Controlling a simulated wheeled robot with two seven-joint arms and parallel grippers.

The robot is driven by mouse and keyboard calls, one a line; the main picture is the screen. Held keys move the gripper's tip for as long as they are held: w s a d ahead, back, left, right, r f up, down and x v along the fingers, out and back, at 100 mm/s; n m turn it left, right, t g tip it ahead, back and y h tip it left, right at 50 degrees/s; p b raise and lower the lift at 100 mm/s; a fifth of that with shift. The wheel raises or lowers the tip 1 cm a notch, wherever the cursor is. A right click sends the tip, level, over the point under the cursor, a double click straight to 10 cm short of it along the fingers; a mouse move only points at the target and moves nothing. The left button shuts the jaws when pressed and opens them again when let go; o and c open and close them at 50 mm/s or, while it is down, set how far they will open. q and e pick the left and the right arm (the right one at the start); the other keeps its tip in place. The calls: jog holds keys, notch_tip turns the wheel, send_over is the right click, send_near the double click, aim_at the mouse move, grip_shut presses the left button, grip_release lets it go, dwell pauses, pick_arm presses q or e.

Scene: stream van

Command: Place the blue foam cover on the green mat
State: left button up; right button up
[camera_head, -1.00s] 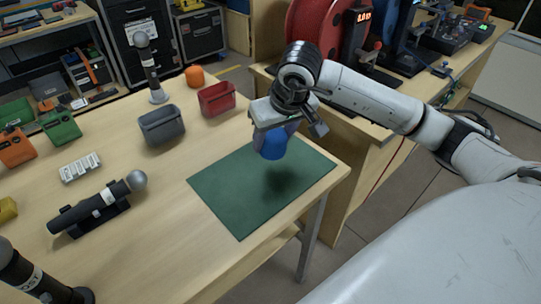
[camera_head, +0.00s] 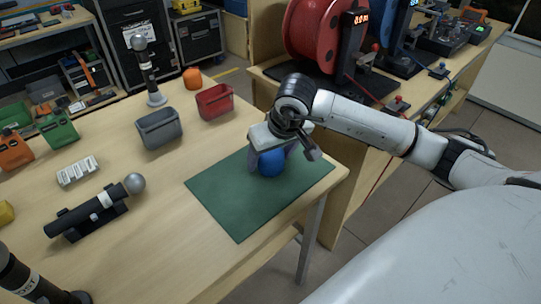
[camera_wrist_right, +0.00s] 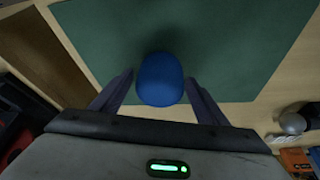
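The blue foam cover (camera_head: 272,164) is at the far part of the green mat (camera_head: 236,205) and appears to rest on it. My right gripper (camera_head: 272,158) is above the mat with its fingers on either side of the cover. In the right wrist view the cover (camera_wrist_right: 160,80) stands between the two fingertips (camera_wrist_right: 159,76), with narrow gaps at both sides, so the gripper looks open around it. The green mat (camera_wrist_right: 230,45) spreads beneath. The cover's underside is hidden. My left gripper is not in view.
A grey bin (camera_head: 160,130) and a red bin (camera_head: 215,102) stand left of the mat. A microphone lies in a cradle (camera_head: 90,218); another stands upright (camera_head: 148,75). An orange foam cover (camera_head: 193,78) sits behind. The mat's front part is clear, near the table's right edge.

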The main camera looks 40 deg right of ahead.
jog(key=shift+r, duration=0.4)
jog(key=v, duration=1.1)
jog(key=shift+s+r, duration=0.15)
jog(key=shift+r, duration=0.15)
